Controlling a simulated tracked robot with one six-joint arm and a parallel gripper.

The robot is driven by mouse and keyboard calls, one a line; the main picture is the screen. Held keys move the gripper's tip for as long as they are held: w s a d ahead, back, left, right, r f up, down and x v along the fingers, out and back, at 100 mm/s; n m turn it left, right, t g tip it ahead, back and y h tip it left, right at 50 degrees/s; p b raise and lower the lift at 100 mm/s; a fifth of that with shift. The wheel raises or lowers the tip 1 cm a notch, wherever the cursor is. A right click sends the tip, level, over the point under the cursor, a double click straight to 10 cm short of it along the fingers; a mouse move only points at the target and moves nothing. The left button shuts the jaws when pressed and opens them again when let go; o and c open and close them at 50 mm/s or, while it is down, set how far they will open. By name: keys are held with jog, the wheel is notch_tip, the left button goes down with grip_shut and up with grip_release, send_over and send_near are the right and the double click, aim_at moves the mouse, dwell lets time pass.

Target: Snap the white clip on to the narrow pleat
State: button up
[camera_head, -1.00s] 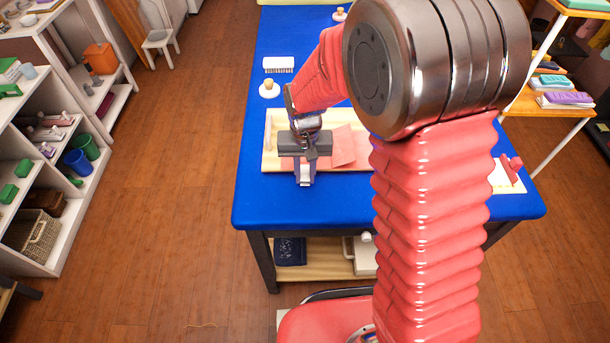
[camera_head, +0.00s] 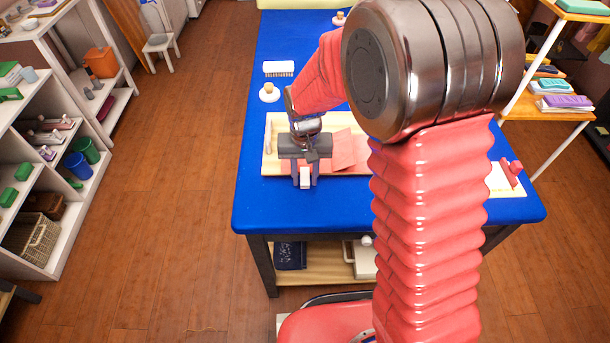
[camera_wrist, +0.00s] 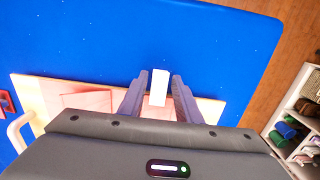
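The white clip (camera_head: 305,178) stands between the two fingers of my gripper (camera_head: 305,182), at the front edge of the pale board (camera_head: 270,165). In the wrist view the clip (camera_wrist: 160,86) shows with a narrow gap to each finger of my gripper (camera_wrist: 160,92), so the gripper is open around it. The pink cloth (camera_head: 346,150) lies on the board, with a folded flap (camera_wrist: 88,101) seen in the wrist view. My gripper body hides the cloth behind the clip, so I cannot tell whether the clip grips the narrow pleat.
The blue table (camera_head: 260,205) is bare in front of the board. A white brush (camera_head: 279,68) and a round white piece with a wooden knob (camera_head: 269,92) stand behind the board. A small red object (camera_head: 511,170) is at the table's right.

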jog(key=shift+o, duration=1.1)
notch_tip(320, 180, up, 14)
jog(key=shift+f, duration=0.15)
jog(key=shift+w, duration=0.2)
dwell(0.4)
jog(key=s+d+r+t, duration=0.3)
jog(key=s+d+r, duration=0.2)
jog(key=s, duration=0.5)
jog(key=s+d+r+t, duration=0.2)
jog(key=s+d+r, duration=0.3)
jog(key=s, duration=0.5)
jog(key=shift+s+d+n+t, duration=0.15)
jog(key=shift+d+n+t, duration=0.25)
jog(key=shift+d, duration=0.15)
jog(key=shift+c, duration=0.5)
dwell(0.3)
